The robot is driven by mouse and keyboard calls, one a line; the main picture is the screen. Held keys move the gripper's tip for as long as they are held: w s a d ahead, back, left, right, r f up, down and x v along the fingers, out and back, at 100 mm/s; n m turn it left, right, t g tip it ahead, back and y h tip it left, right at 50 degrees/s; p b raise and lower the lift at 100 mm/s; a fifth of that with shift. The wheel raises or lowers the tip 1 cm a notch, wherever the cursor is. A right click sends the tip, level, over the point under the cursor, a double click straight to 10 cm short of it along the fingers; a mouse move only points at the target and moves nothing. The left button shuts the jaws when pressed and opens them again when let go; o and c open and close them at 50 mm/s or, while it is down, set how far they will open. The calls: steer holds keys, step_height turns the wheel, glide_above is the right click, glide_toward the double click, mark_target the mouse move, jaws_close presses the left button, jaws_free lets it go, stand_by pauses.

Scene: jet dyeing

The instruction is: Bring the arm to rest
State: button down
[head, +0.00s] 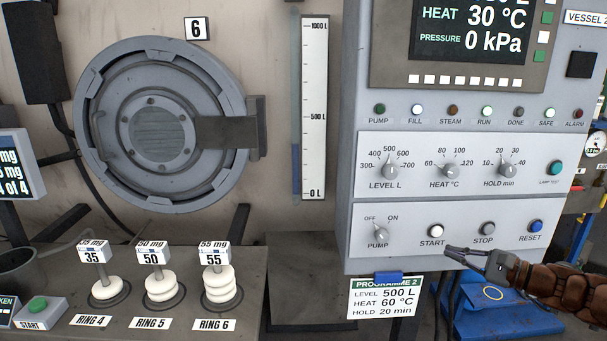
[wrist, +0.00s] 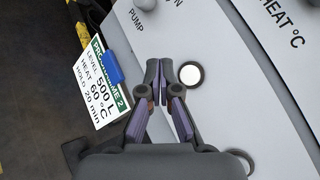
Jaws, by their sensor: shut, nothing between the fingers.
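My gripper (head: 468,257) is at the lower right in the head view, just in front of the lower edge of the control panel (head: 410,242). My arm comes in from the right edge. In the wrist view my gripper (wrist: 159,72) is shut and empty, its fingertips beside the white START button (wrist: 190,74). In the head view the START button (head: 437,231) is above and left of the fingertips. I cannot tell whether the fingers touch the panel. The STOP button (head: 487,229) and blue RESET button (head: 535,226) are above the gripper.
A programme card (head: 383,298) hangs under the panel. Left stand a round vessel door (head: 158,130) and a bench with stacked white rings (head: 219,287). Blue material (head: 500,305) lies below my arm. The panel's FILL (head: 417,110), RUN and SAFE lamps look lit.

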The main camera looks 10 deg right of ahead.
steer(key=s+a+r+n+g+y, duration=0.15)
steer(key=a+n+g, duration=0.25)
steer(key=a, duration=0.6)
steer(key=s+a+r+n+g, duration=0.1)
steer(key=s+a+n+g, duration=0.25)
steer(key=a, duration=0.75)
steer(key=s+a+f+n+g+h, duration=0.3)
steer(key=s+a+n+g, duration=0.25)
steer(key=s+a, duration=0.5)
steer(key=s+d+f+n+g+h, duration=0.1)
steer(key=s+d+f+n+h, duration=0.15)
steer(key=s, duration=0.45)
steer(key=s+d+f+n+g+h, duration=0.1)
steer(key=s+d+f+h, duration=0.1)
steer(key=s+h, duration=0.35)
steer(key=s+d+f+n+g+h, duration=0.1)
steer(key=s+d+f+n+h, duration=0.1)
steer(key=s, duration=0.6)
step_height(320, 180, up, 14)
steer(key=t+p, duration=0.1)
steer(key=p, duration=1.2)
steer(key=shift+d+r+p, duration=0.15)
steer(key=shift+d+p, duration=0.15)
steer(key=shift+p, duration=0.05)
